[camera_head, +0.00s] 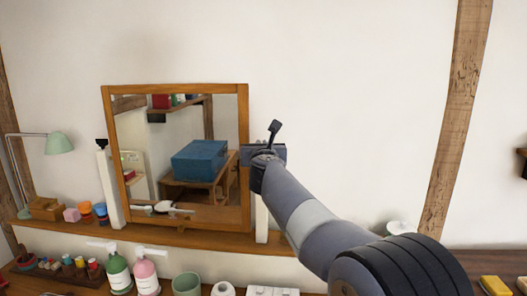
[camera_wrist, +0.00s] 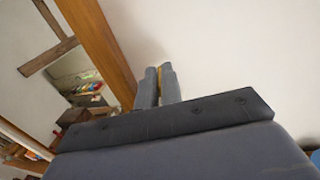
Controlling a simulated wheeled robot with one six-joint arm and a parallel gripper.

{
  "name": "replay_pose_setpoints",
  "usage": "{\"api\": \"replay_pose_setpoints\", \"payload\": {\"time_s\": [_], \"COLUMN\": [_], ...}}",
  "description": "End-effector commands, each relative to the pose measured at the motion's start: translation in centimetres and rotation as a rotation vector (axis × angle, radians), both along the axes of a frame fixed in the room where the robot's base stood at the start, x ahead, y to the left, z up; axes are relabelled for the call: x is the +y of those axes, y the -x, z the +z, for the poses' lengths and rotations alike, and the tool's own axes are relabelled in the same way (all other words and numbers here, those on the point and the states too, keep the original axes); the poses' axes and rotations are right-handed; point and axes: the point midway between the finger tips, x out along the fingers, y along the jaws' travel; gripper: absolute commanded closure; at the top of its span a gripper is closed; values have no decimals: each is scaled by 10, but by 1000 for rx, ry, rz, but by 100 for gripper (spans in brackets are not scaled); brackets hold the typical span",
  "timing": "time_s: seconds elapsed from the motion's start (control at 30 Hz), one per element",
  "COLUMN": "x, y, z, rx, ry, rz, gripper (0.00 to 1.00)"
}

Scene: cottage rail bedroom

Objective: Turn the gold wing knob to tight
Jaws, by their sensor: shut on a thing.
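My gripper (camera_head: 262,156) is at the right edge of the wood-framed mirror (camera_head: 245,110), about halfway up its side. In the wrist view, my gripper's two grey fingers (camera_wrist: 156,88) are close together beside the wooden mirror frame (camera_wrist: 100,45). They are shut on the gold wing knob (camera_wrist: 159,74), of which only a thin gold sliver shows between them. In the head view my gripper and wrist hide the knob. Its turn angle cannot be read.
A green lamp (camera_head: 58,144) and small pots stand left. Green (camera_head: 118,272) and pink bottles (camera_head: 146,276) stand below. The wall to the right is mostly clear.

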Motion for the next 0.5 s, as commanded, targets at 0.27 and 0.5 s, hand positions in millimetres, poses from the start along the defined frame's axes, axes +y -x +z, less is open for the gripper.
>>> {"api": "replay_pose_setpoints", "payload": {"time_s": [0.27, 0.5], "x": [7, 9], "y": [0, -2], "z": [5, 6], "rx": [-2, -3], "ry": [0, -1], "rz": [-255, -454], "gripper": [100, 100]}}
